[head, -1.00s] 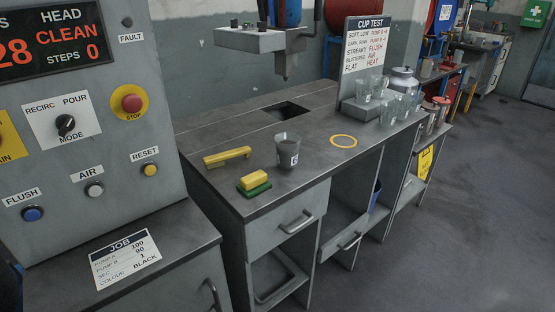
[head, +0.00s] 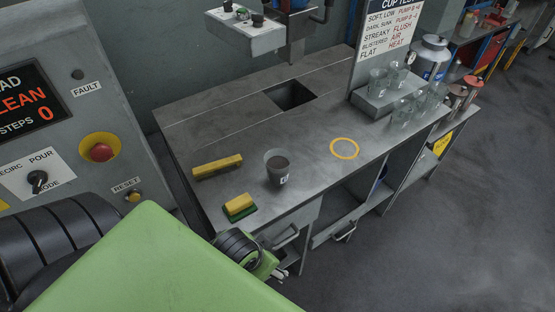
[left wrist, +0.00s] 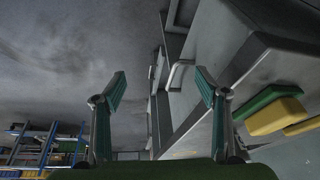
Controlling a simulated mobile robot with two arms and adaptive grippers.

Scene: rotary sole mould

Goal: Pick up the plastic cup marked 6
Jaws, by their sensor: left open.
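A plastic cup (head: 278,168) with dark grey contents stands upright on the grey bench, near its front edge. Its small white label faces front; the mark is too small to read surely. My left gripper (head: 280,272) is low in front of the bench, partly hidden by my green arm and well apart from the cup. In the left wrist view my left gripper (left wrist: 160,88) is open and empty, with two teal fingers spread. The cup is not visible there. My right gripper is not in view.
A yellow-green sponge (head: 240,207) and a yellow-handled brush (head: 217,167) lie left of the cup. A yellow ring (head: 344,148) marks the bench to its right. Several clear cups (head: 402,112) stand farther right by the sign (head: 390,35). A square opening (head: 290,95) lies behind.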

